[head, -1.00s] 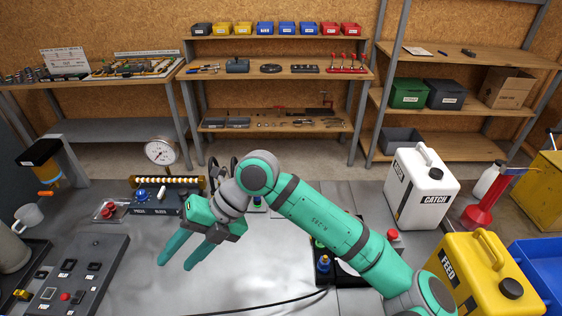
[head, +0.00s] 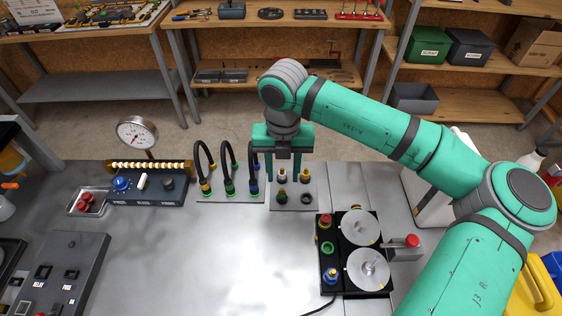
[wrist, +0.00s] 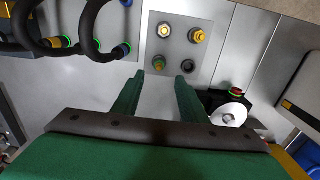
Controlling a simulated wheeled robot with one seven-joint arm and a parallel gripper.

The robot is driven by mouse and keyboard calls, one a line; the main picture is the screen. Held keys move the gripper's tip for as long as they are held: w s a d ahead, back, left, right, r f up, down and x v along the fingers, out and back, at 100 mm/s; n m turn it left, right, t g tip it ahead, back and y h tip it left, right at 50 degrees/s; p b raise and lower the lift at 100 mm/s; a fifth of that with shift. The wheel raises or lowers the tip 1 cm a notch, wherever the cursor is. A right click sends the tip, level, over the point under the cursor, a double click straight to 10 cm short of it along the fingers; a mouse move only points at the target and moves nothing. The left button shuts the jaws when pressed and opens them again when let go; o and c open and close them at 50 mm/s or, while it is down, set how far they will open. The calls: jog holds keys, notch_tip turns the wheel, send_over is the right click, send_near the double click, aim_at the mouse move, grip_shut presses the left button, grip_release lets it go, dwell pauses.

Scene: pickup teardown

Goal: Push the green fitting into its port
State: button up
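A small steel plate (head: 293,206) at the back of the bench carries several fittings and ports. A fitting with a green body and brassy top (head: 282,197) stands at its near left; it also shows in the wrist view (wrist: 160,62), close to my left fingertip. I cannot tell how deep it sits. A dark ring-shaped port (wrist: 187,65) is to its right, by my right fingertip. My gripper (head: 289,172) points down above the plate's far part. In the wrist view its two green fingers (wrist: 170,74) are apart, with nothing visible between them.
Several hoses with coloured ends, including a green-ringed one (head: 229,188), rise just left of the plate. A gauge (head: 137,134) is left. The middle bench is bare.

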aim_at(282, 190)
notch_tip(282, 190, down, 8)
jog(key=shift+s+a+f, duration=0.1)
dwell(0.4)
grip_shut()
